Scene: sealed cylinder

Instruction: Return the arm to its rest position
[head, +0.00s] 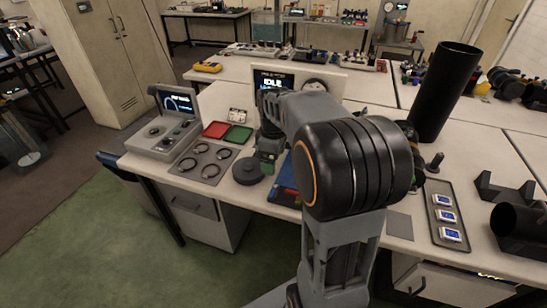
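My arm reaches up from the bottom of the head view, bends at a large black joint and stretches away over the workbench (140,168). My gripper (266,172) is at the far end, pointing down near the bench beside a dark round disc (243,172). Its fingers are small and dark at this distance, so I cannot tell whether they are open or hold anything. A tall black cylinder (443,90) stands upright at the right. A second black tube (510,222) lies in a cradle at the right edge.
A console with a screen reading IDLE (275,82) stands behind my gripper. Red (216,129) and green (238,134) trays, a ring plate (203,163) and a gauge unit (163,133) lie left. A panel with blue displays (446,216) lies right. Green floor is free at lower left.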

